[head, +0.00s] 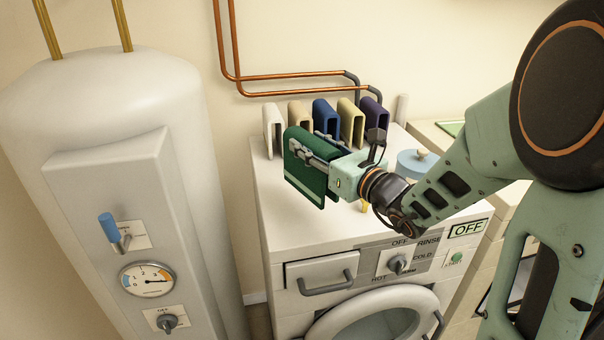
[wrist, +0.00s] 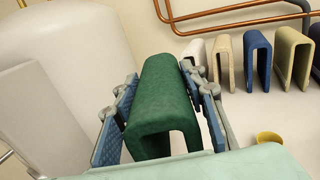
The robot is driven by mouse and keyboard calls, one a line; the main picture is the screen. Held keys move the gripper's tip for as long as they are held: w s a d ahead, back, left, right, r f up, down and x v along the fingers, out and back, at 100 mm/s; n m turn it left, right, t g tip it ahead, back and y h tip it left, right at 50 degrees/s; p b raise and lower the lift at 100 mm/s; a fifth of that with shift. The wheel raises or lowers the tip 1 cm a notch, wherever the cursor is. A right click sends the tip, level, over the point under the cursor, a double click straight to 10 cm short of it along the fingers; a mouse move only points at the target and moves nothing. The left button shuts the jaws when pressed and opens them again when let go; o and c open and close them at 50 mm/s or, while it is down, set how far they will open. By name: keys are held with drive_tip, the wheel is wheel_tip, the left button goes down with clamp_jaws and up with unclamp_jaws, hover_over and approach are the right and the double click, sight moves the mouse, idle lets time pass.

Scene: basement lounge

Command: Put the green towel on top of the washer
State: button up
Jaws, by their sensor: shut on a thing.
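The green towel (head: 304,180) is a folded, upside-down U shape. My gripper (head: 311,152) is shut on it over the left front part of the washer top. In the wrist view the towel (wrist: 164,100) sits between the two blue-padded fingers of my gripper (wrist: 163,110). Whether the towel's lower edge touches the washer top cannot be told. The white washer (head: 285,222) has a flat top, a drawer, a dial and a round door in front.
Folded towels stand in a row at the back of the washer top: white (head: 272,130), beige (head: 300,115), blue (head: 325,117), tan (head: 349,115) and purple (head: 374,114). A white tank (head: 110,100) stands left. Copper pipes (head: 290,76) run along the wall.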

wheel_tip(320, 180, down, 6)
drive_tip(key=w+a+b, duration=0.1)
drive_tip(key=a+b, duration=0.1)
drive_tip(key=b, duration=0.1)
drive_tip(key=shift+a, duration=0.15)
drive_tip(key=o, duration=1.3)
drive_tip(key=shift+f, duration=0.1)
drive_tip(key=shift+c, duration=0.2)
